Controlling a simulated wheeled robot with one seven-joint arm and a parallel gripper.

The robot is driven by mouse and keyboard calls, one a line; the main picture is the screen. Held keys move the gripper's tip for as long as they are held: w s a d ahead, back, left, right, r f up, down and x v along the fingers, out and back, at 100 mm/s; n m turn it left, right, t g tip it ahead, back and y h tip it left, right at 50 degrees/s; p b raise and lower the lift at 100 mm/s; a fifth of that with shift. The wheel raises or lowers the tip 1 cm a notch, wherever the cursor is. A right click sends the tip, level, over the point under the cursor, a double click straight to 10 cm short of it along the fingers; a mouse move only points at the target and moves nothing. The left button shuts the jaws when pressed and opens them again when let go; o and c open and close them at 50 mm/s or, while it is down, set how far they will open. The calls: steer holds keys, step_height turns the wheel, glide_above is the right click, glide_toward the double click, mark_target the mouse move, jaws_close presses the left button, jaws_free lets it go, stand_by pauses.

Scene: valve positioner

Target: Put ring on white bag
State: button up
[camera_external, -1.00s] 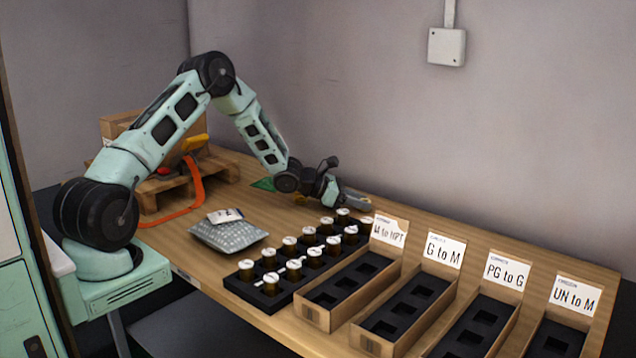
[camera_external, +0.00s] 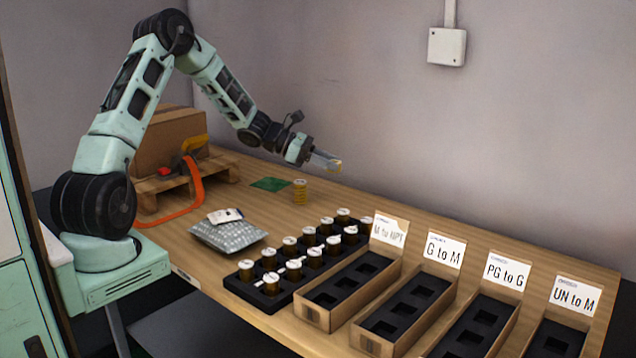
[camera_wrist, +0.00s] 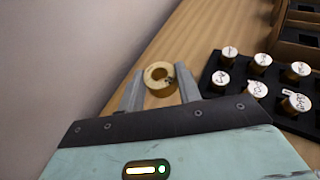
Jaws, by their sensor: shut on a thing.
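My gripper (camera_external: 333,163) is raised above the far part of the table. It is shut on a brass ring (camera_wrist: 159,77), which shows between the two fingers in the wrist view. A silvery-white bag (camera_external: 230,236) lies on the table to the left of the black tray, with a small white labelled packet (camera_external: 224,215) on top. The gripper is apart from the bag, up and to its right.
A black tray (camera_external: 262,300) holds several brass fittings with white tops. Labelled cardboard boxes (camera_external: 312,314) stand to its right. A brass stack (camera_external: 300,190) and a green sheet (camera_external: 270,184) are on the back of the table. A pallet (camera_external: 160,190) with a carton is at the left.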

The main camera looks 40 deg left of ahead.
steer(key=s+a+r+m+g+h+p, duration=0.1)
steer(key=s+a+r+m+g, duration=0.15)
steer(key=s, duration=0.35)
steer(key=s+a+r+m+g+h+p, duration=0.1)
steer(key=s+a+p, duration=0.15)
steer(key=s, duration=0.45)
step_height(320, 180, up, 2)
steer(key=m+g+p, duration=0.2)
steer(key=m+g, duration=0.1)
steer(key=g, duration=0.1)
glide_above(221, 210)
step_height(221, 210, down, 4)
steer(key=shift+f, duration=0.1)
steer(key=shift+w+f, duration=0.1)
steer(key=shift+f, duration=2.25)
steer(key=shift+f, duration=0.15)
steer(key=o, duration=1)
steer(key=shift+o, duration=0.2)
